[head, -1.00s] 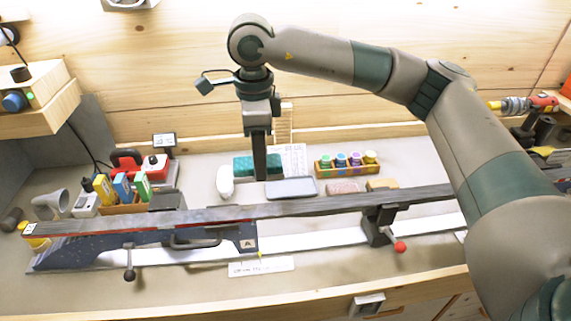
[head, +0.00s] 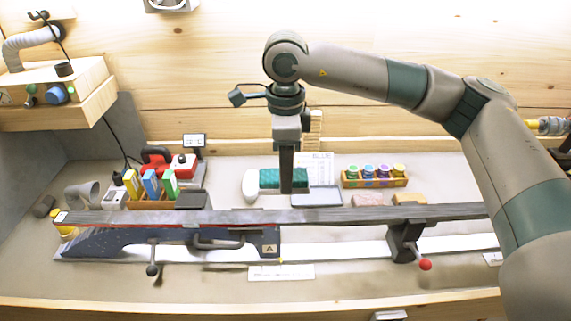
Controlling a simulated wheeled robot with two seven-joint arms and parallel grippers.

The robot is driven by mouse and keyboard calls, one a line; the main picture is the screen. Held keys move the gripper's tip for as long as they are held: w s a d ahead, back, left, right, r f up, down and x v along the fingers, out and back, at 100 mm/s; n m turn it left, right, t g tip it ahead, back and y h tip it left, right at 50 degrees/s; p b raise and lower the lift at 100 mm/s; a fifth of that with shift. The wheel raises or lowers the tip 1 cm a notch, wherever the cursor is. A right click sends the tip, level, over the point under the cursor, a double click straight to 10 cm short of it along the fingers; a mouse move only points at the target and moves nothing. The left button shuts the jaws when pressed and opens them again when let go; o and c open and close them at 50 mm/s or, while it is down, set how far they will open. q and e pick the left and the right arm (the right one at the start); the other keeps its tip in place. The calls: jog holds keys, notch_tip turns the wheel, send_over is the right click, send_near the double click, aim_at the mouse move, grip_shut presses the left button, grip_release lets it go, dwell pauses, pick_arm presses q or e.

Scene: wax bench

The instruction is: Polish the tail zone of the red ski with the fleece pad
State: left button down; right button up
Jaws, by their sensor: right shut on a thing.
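The ski (head: 340,216) lies across the bench on supports, its grey base upward. Red shows along its side near the left end; its right end is hidden behind my right arm. My right gripper (head: 287,186) points down behind the ski, shut on a teal textured pad (head: 268,179), which I take to be the fleece pad. The fingers cover part of the pad, and I cannot tell whether it touches the bench. My left gripper is out of view.
A white rounded object (head: 250,185) sits left of the pad and a grey tray (head: 316,198) to its right. A rack of small jars (head: 374,180) stands behind. A red-knobbed clamp (head: 407,240) supports the ski.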

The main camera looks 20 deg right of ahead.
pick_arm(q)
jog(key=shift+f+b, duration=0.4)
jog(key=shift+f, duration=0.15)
pick_arm(e)
jog(key=shift+f, duration=1.7)
